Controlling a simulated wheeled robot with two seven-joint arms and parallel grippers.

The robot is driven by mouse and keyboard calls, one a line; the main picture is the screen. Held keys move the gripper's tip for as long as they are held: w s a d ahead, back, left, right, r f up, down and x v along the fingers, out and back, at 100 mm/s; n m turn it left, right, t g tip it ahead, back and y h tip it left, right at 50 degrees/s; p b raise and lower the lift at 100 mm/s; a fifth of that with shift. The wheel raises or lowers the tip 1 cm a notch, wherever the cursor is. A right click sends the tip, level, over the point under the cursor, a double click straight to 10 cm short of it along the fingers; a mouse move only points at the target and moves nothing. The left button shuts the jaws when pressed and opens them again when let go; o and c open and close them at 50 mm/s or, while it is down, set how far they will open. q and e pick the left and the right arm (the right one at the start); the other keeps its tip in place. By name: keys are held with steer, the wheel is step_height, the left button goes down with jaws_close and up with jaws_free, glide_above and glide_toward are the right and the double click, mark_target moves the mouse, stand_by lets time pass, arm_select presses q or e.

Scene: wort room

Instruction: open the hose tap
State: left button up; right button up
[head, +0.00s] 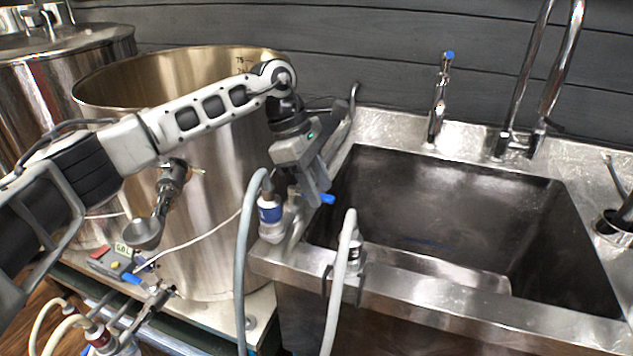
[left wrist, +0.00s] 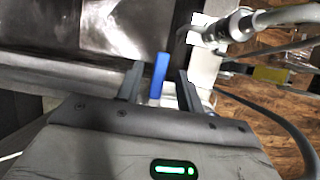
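The blue lever (head: 327,199) of what looks like the hose tap shows at the left rim of the sink. The tap's body is mostly hidden behind my left gripper (head: 314,190). In the left wrist view the blue lever (left wrist: 159,76) stands upright in the picture between the two fingers of my left gripper (left wrist: 160,82). The fingers are apart, with a visible gap on each side of the lever. I cannot tell whether either finger touches it. My right gripper is not in view.
The steel sink (head: 450,290) lies right of the gripper. A grey hose (head: 243,270) with a blue-banded fitting (head: 270,210) stands close by; another hose (head: 340,280) hangs over the front rim. A large steel kettle (head: 215,220) stands behind my arm. A slim tap (head: 438,100) stands behind the sink.

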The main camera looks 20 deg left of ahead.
arm_select(q)
jaws_close()
